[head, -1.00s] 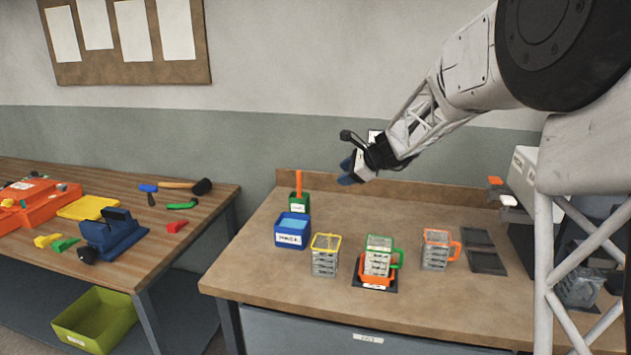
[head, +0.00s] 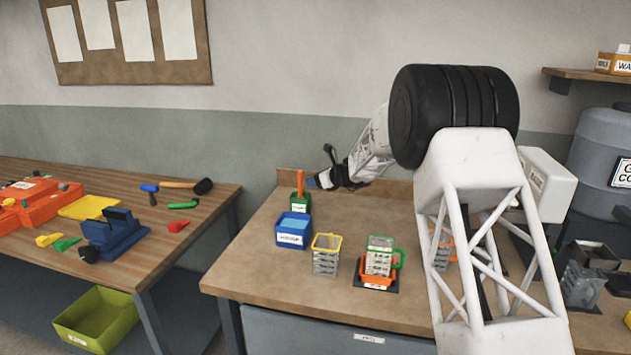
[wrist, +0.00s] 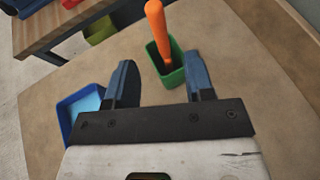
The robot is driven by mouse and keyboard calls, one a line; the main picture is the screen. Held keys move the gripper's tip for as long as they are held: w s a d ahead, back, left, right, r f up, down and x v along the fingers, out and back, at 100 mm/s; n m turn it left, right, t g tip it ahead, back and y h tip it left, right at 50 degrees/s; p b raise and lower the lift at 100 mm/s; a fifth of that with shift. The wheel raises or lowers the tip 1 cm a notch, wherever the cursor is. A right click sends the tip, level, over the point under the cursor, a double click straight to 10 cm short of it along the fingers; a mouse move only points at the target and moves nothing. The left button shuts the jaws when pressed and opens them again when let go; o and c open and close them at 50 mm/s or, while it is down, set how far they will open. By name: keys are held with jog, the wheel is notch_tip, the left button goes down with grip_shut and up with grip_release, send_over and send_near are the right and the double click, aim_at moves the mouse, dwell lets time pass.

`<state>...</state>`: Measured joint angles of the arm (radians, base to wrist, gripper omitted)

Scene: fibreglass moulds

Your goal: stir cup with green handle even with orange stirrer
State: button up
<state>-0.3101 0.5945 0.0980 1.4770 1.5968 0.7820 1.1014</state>
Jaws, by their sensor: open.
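The orange stirrer (head: 300,181) stands upright in a small green holder (head: 299,204) at the back left of the bench. In the wrist view the orange stirrer (wrist: 157,30) rises from the green holder (wrist: 168,78), just beyond and between my fingertips. My gripper (head: 314,181) is beside the stirrer's top, on its right in the head view. In the wrist view my gripper (wrist: 160,78) is open and empty. The cup with the green handle (head: 379,256) sits in an orange holder (head: 377,275) on a dark pad. Its contents are hard to make out.
A blue tub (head: 293,231) stands just in front of the green holder. A cup with a yellow rim (head: 326,258) is between the tub and the green-handled cup. An orange-handled cup (head: 447,252) is mostly hidden behind my arm. The bench's left front is clear.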

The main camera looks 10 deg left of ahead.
aim_at(300, 171)
jog(key=shift+w+a+f, duration=0.15)
jog(key=shift+a, duration=0.1)
dwell(0.3)
jog(key=shift+x, duration=3.7)
jog(key=shift+c, duration=0.2)
grip_shut()
jog(key=shift+r, duration=5.55)
